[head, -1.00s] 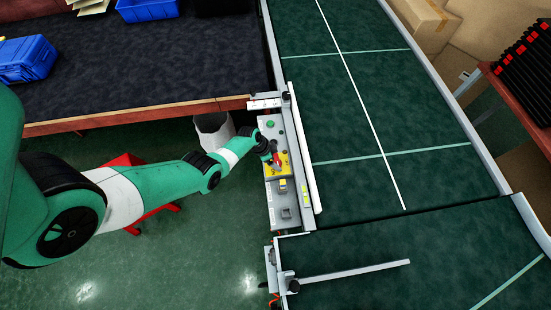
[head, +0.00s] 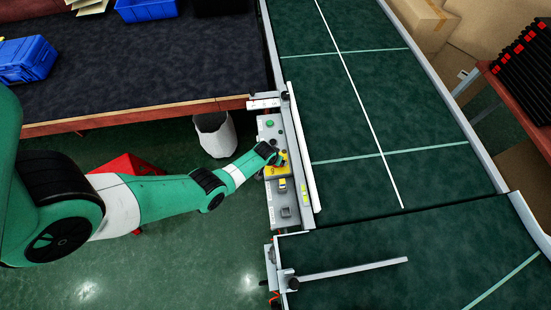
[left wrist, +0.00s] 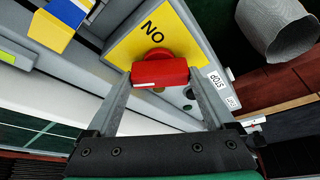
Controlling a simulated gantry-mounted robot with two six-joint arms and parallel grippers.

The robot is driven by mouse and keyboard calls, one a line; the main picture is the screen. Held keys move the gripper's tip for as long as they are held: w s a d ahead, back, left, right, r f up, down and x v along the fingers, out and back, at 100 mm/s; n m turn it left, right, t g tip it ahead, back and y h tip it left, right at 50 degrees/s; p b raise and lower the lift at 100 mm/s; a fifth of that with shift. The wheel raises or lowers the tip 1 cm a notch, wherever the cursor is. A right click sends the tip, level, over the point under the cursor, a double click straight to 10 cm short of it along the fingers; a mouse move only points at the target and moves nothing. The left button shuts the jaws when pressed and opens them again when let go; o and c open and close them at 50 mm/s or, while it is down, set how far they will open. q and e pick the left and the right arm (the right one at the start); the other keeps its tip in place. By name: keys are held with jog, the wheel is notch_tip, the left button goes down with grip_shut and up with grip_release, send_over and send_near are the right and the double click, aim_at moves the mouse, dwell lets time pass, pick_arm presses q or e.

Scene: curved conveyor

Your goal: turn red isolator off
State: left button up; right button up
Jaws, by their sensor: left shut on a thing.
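The red isolator handle (left wrist: 160,72) sits on a yellow plate (left wrist: 185,35) marked ON, which appears upside down in the left wrist view. My left gripper (left wrist: 161,82) is shut on this handle, one finger on each side. The handle lies crosswise between the fingers, with a white mark on its near face. In the head view the yellow plate (head: 270,172) is on the grey control panel (head: 291,223) beside the conveyor. There my left gripper (head: 277,157) is over the plate and mostly hides the handle. My right gripper is not in view.
A green button (head: 269,124) and a smaller yellow-and-grey switch (head: 282,187) are on the same panel. The conveyor (head: 400,110) runs along its right side behind a pale rail (head: 303,150). A white bin (head: 214,136) stands left of the panel, below the dark table (head: 150,65).

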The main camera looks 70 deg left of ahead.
pick_arm(q)
jog(key=n+g+y+b, duration=0.1)
jog(key=n, duration=0.2)
jog(key=shift+w+d+f+n, duration=0.1)
jog(key=shift+n, duration=0.3)
jog(key=shift+n+g, duration=0.7)
jog(key=shift+n, duration=0.9)
jog(key=o, duration=1.1)
jog(key=shift+p+v, duration=5.9)
jog(key=shift+p, duration=0.4)
jog(key=shift+w+d, duration=0.1)
jog(key=shift+d, duration=0.1)
